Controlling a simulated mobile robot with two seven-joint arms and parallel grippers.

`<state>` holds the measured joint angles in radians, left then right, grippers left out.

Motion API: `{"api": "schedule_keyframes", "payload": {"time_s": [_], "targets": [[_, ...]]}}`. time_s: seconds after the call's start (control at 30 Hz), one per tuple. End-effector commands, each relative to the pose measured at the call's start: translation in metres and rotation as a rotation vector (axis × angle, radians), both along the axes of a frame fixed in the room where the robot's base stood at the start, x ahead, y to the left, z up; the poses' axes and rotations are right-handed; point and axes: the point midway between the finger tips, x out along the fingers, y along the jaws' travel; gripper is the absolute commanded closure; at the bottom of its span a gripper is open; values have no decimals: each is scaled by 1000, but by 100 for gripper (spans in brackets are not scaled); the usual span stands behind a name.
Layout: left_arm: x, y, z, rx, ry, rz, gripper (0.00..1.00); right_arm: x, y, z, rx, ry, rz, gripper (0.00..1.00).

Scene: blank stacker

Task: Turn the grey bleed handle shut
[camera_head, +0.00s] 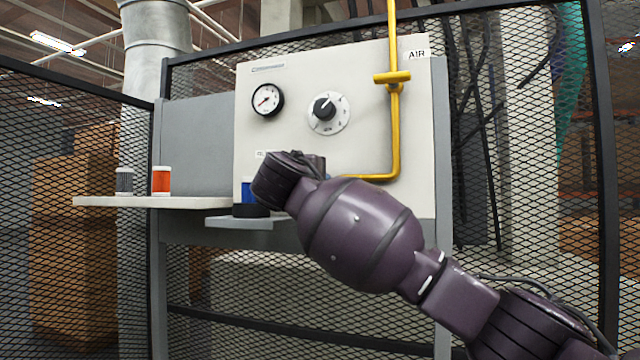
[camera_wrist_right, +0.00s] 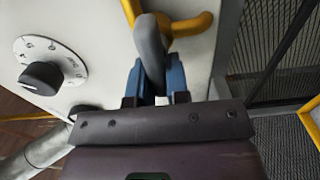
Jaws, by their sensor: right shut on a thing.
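The grey bleed handle (camera_wrist_right: 151,48) shows in the right wrist view as a rounded grey lever by the yellow pipe (camera_wrist_right: 188,24). My right gripper (camera_wrist_right: 155,78) has its blue fingers on either side of the handle and is shut on it. My left gripper is in neither view.
A pale panel (camera_head: 305,85) carries a gauge (camera_head: 267,99), a black knob (camera_head: 324,107) and a yellow pipe with a yellow lever (camera_head: 392,77). A shelf (camera_head: 110,202) at left holds a grey can (camera_head: 124,181) and an orange can (camera_head: 161,181). Mesh fencing stands around.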

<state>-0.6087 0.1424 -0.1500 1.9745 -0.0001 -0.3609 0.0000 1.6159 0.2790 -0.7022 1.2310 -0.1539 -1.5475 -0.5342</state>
Motion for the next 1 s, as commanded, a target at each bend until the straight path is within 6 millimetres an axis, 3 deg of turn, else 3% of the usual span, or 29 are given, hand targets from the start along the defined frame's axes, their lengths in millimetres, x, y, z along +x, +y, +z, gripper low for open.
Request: {"api": "schedule_keyframes", "payload": {"time_s": [0.53,0.57,0.7,1.0], "targets": [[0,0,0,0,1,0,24,0,1,-1,-29,9,3,100],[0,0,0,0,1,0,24,0,1,-1,-29,9,3,83],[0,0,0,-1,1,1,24,0,1,-1,-28,9,2,61],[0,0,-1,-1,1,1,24,-1,1,-1,-26,8,2,58]]}}
